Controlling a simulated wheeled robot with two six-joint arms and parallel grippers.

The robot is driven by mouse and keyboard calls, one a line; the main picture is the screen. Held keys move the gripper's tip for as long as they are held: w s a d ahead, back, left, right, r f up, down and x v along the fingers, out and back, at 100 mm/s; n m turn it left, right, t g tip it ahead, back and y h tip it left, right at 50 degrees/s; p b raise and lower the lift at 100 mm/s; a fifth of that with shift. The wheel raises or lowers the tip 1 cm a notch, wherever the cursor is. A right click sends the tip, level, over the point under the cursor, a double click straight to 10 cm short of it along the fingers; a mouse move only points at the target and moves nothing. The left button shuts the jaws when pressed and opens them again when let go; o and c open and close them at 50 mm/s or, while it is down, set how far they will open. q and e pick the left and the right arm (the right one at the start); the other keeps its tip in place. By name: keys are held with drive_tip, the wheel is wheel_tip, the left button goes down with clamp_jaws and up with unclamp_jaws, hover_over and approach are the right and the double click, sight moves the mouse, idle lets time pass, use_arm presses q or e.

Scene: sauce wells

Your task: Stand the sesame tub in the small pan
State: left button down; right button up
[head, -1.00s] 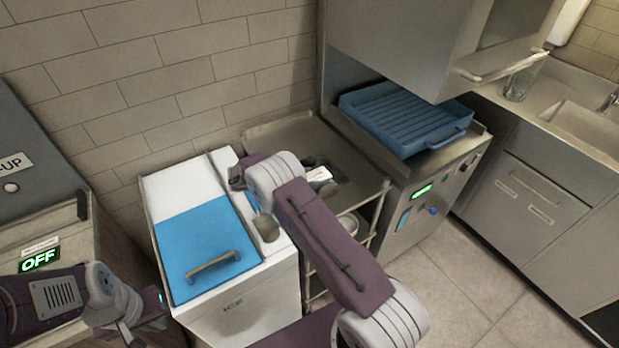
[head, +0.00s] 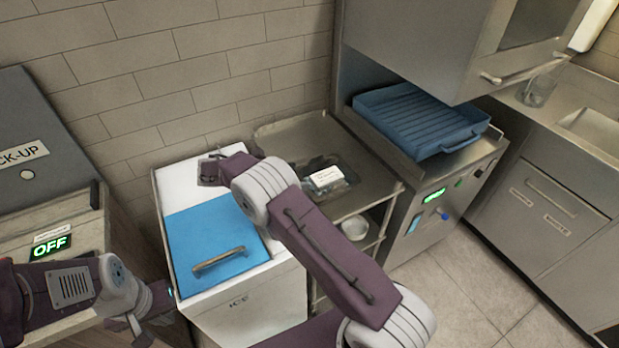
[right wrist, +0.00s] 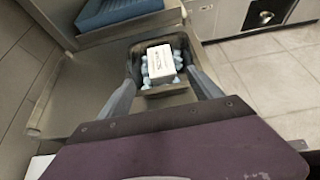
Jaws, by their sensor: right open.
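A white-topped block with dark print (head: 325,177), which may be the sesame tub, sits in a dark pan on the metal cart. The right wrist view shows the block (right wrist: 160,62) among pale bluish lumps inside the dark pan (right wrist: 165,91). I cannot tell whether this is the small pan. My right gripper (right wrist: 160,74) is open, its fingers appearing on either side of the block, with no clear contact.
The white ice bin with a blue lid (head: 207,238) stands left of the metal cart (head: 296,142). A round metal pot (head: 355,228) is on the cart's lower shelf. A blue rack (head: 420,125) sits under the raised hood at right.

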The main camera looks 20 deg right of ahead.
drive_tip(key=s+a+f+m+y, duration=0.1)
drive_tip(key=s+a+m+y, duration=0.1)
drive_tip(key=s+m+y, duration=0.4)
drive_tip(key=s+a+f+m+y, duration=0.1)
drive_tip(key=s+m+y, duration=0.5)
drive_tip(key=s+m, duration=0.7)
drive_tip(key=s+a, duration=0.1)
drive_tip(key=s, duration=0.4)
drive_tip(key=shift+s+f, duration=0.3)
drive_tip(key=shift+s, duration=0.05)
